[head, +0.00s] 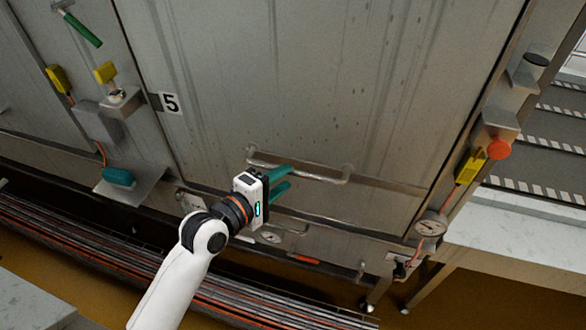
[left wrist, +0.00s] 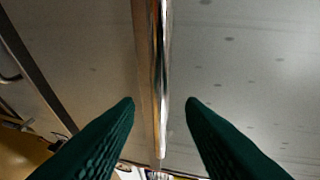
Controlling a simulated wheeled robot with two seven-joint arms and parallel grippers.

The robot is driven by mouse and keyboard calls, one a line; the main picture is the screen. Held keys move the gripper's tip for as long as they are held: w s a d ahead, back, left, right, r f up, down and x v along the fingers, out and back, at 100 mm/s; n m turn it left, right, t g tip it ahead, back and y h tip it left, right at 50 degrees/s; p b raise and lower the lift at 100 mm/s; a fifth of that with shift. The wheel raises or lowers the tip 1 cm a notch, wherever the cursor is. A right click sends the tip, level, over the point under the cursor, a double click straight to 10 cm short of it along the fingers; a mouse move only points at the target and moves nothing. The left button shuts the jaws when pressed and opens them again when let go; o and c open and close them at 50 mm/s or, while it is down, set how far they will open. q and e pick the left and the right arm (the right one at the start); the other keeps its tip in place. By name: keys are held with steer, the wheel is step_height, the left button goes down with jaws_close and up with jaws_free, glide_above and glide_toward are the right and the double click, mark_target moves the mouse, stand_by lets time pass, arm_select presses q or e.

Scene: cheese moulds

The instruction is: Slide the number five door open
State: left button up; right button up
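The number five door (head: 290,90) is a large grey metal panel, marked by a "5" plate (head: 170,102) at its left edge. Its handle (head: 320,179) is a horizontal metal bar low on the door. My left gripper (head: 290,180) has teal fingers and is at the left part of this handle. In the left wrist view, the handle bar (left wrist: 160,80) runs upright in line with the gap between the open fingers (left wrist: 160,108), with space on both sides. I cannot tell how deep the bar sits between them. My right gripper is not in view.
Left of the door are a green-handled tool (head: 82,28), yellow boxes and a teal item (head: 118,177) on a bracket. Right are a red knob (head: 498,149), a yellow box (head: 469,170) and a gauge (head: 430,224). Pipes and cables (head: 100,245) run below.

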mark_target(290, 173)
arm_select(q)
steer(key=shift+x, duration=2.15)
steer(key=shift+c, duration=0.6)
steer(key=shift+a, duration=0.1)
jaws_close()
